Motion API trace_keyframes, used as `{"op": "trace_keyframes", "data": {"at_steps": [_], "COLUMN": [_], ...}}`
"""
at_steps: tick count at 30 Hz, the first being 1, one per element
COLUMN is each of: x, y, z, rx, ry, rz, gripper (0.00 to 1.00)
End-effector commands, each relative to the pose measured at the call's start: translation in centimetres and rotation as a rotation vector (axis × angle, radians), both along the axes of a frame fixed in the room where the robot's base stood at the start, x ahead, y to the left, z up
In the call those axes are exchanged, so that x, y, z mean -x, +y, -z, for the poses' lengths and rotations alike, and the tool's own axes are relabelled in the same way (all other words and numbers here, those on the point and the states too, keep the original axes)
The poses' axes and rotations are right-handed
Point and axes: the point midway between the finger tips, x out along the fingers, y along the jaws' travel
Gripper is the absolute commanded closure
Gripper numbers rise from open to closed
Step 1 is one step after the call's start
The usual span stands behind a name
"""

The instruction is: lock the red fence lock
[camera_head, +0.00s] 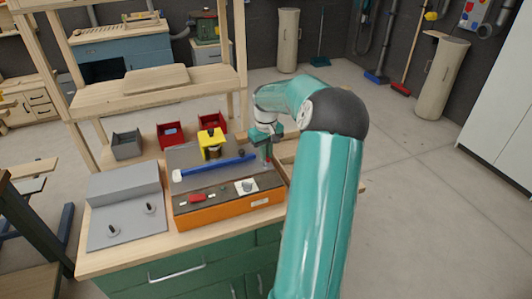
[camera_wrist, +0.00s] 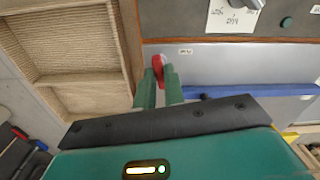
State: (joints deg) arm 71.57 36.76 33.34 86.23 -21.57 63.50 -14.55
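A red lever (camera_wrist: 157,66), which looks like the red fence lock, sits at the edge of the grey plate by a small label in the wrist view. My gripper (camera_wrist: 159,82) has its two green fingers close together on either side of the lever, and they look closed on it. The fingers hide part of it. In the head view my gripper (camera_head: 266,153) points down at the right end of the blue bar (camera_head: 215,168), which lies across the orange-fronted machine (camera_head: 230,210). The blue bar (camera_wrist: 250,91) also shows right of the fingers in the wrist view.
A yellow-topped part (camera_head: 211,139) stands behind the blue bar. A red piece (camera_head: 197,198) and a dial (camera_head: 246,186) are on the dark front panel. A grey stepped block (camera_head: 125,200) is at left; grey and red bins (camera_head: 170,133) stand behind.

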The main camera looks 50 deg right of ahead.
Motion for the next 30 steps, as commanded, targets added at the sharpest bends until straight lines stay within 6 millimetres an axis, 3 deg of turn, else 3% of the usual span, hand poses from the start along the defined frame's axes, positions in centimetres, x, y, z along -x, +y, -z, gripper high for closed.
{"op": "trace_keyframes", "data": {"at_steps": [15, 25, 26, 27, 28, 30], "x": [-0.04, -0.02, -0.02, -0.02, -0.02, -0.02], "y": [0.03, -0.01, -0.01, -0.01, -0.01, -0.01], "z": [-0.05, -0.05, -0.05, -0.05, -0.05, -0.05], "rx": [0.001, 0.0, 0.0, 0.0, 0.0, 0.0], "ry": [0.0, -0.001, -0.001, -0.001, -0.001, -0.001], "rz": [0.194, 0.21, 0.21, 0.21, 0.21, 0.209], "gripper": [1.0, 1.0, 0.83, 0.75, 0.7, 0.67]}}
